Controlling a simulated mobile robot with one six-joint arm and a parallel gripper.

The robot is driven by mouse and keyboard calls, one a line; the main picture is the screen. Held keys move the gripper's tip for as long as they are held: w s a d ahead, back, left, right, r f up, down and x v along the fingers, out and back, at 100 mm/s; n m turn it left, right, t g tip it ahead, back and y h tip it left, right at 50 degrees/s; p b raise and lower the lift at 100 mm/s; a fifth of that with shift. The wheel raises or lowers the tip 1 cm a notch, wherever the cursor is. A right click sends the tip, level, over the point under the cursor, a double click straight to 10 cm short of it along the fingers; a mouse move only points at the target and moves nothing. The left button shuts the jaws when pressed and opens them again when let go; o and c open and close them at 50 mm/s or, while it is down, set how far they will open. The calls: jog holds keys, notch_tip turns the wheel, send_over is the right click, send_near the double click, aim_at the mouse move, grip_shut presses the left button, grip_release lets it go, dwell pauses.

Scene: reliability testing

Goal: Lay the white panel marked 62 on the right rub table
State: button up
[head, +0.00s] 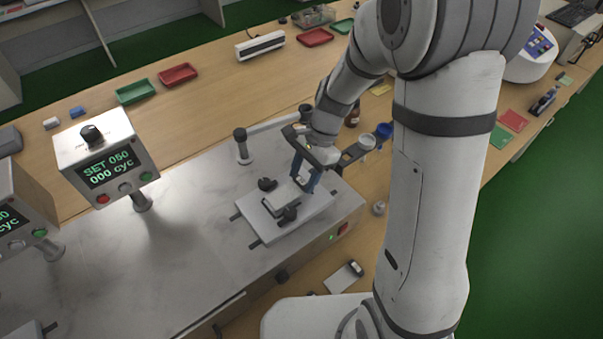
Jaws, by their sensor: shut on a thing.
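The right rub table (256,224) is a pale plate on the right end of the grey metal machine, with two black clamp knobs on it. My gripper (305,184), with blue fingers, is low over the back right part of this plate. It is shut on a thin white piece that looks like the white panel (284,197), at or just above the plate between the knobs. The number 62 is not legible. I cannot tell whether the panel rests flat, and my gripper partly hides it.
Black knobs (267,184) and (288,215) stand close to the gripper. A control box (107,158) reads SET 050, 000 cyc. A post with an arm (242,146) stands behind the plate. Bottles (384,131) are right of the gripper. A white item (344,277) lies in front.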

jog(key=shift+f, duration=0.2)
jog(key=shift+f+b, duration=0.3)
jog(key=shift+f, duration=0.05)
jog(key=shift+f, duration=0.2)
dwell(0.4)
jog(key=o, duration=1)
jog(key=shift+o, duration=0.2)
jog(key=shift+r, duration=0.15)
